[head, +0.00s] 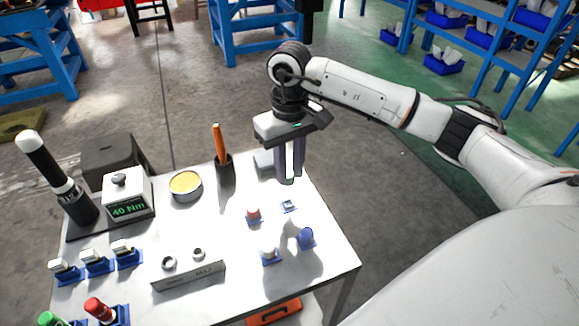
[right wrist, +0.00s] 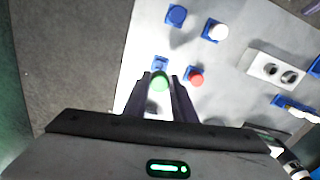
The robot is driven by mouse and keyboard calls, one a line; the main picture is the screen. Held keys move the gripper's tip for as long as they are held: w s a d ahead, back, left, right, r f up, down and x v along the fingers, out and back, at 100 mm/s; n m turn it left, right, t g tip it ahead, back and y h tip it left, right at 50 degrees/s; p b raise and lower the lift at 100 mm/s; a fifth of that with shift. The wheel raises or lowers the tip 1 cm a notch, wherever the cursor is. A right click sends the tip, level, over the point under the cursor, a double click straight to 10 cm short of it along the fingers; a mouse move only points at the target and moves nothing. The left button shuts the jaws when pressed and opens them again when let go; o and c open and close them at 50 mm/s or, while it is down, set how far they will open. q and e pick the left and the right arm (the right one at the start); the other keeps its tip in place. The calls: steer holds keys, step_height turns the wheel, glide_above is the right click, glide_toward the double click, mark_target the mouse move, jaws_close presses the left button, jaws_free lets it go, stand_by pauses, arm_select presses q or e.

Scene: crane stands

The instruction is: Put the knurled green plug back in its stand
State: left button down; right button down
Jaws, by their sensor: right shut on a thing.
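My right gripper (head: 290,178) is shut on the green plug (right wrist: 160,84) and holds it above the table (head: 335,257). In the head view the fingers largely hide the plug. An empty blue stand with a pale top (head: 289,206) lies below the gripper; in the right wrist view that stand (right wrist: 160,63) shows just beyond the plug. The plug is apart from the stand in the head view. My left gripper is not in view.
Close by stand a red plug (head: 253,214), a white plug (head: 268,254) and a blue plug (head: 306,238). A black holder with an orange-handled tool (head: 222,160) and a round tin (head: 186,185) are to the left. A grey two-hole block (head: 188,275) is nearer the front.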

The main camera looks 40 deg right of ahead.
mark_target(290, 184)
steer(key=shift+r, duration=0.1)
steer(key=shift+f+b, duration=0.2)
steer(key=shift+b, duration=0.1)
steer(key=shift+f+b, duration=2.25)
steer(key=shift+f, duration=0.45)
steer(key=shift+f, duration=0.1)
steer(key=shift+f+b, duration=0.8)
steer(key=shift+f, duration=0.05)
steer(key=c, duration=1.4)
jaws_free()
steer(key=shift+r, duration=0.1)
